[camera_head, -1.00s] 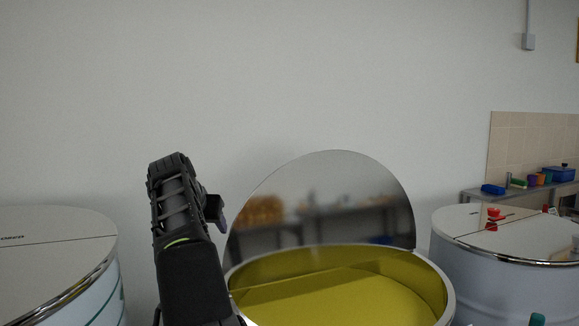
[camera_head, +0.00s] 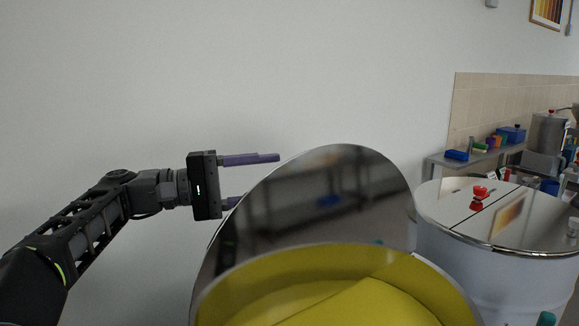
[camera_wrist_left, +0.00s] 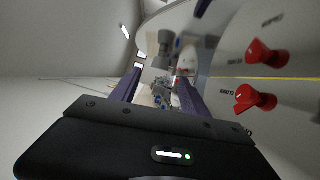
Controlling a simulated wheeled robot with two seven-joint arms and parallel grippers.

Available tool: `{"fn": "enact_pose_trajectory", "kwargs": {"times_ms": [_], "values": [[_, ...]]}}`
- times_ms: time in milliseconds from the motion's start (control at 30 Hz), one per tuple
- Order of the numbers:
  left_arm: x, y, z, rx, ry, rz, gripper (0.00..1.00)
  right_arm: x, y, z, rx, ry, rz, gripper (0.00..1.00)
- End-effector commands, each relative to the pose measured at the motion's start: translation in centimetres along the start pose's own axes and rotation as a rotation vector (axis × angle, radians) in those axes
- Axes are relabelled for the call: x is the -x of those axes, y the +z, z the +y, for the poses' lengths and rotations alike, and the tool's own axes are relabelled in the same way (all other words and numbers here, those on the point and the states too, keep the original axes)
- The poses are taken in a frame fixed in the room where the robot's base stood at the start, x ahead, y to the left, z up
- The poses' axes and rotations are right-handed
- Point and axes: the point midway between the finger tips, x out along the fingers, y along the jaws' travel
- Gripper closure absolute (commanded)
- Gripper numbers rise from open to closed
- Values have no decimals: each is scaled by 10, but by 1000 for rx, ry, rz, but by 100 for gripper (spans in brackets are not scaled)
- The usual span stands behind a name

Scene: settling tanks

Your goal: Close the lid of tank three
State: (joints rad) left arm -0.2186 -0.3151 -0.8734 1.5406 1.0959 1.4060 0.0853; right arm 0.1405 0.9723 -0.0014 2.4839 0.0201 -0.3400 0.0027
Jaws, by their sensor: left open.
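An open round tank (camera_head: 459,295) with yellow contents stands at the bottom centre of the head view. Its mirror-like lid (camera_head: 305,205) stands raised at the back of the opening. No tank number is readable. My left gripper (camera_head: 259,180) is open and empty, left of the lid's upper edge, pointing right. Its lower finger is partly hidden behind the lid; contact cannot be told. The left wrist view shows the two purple fingers apart, and red knob shapes (camera_wrist_left: 256,98) on a shiny surface to their right; one may be a reflection. My right gripper is out of view.
A closed tank (camera_head: 490,268) with a shiny lid and a red knob (camera_head: 479,196) stands to the right. Behind it is a bench with a blue box (camera_head: 456,155) and other items. A plain wall is behind; the space above the lid is clear.

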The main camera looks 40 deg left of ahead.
Motion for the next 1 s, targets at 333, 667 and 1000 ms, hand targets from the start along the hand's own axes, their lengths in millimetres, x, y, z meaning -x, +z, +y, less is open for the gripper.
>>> {"fn": "enact_pose_trajectory", "kwargs": {"times_ms": [333,667,1000], "values": [[-1,-1,-1,-2,-3,4,46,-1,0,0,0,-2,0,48],[-27,-3,-5,-1,-7,7,46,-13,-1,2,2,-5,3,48],[-48,-3,-5,-3,-6,10,46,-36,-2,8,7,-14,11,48]]}}
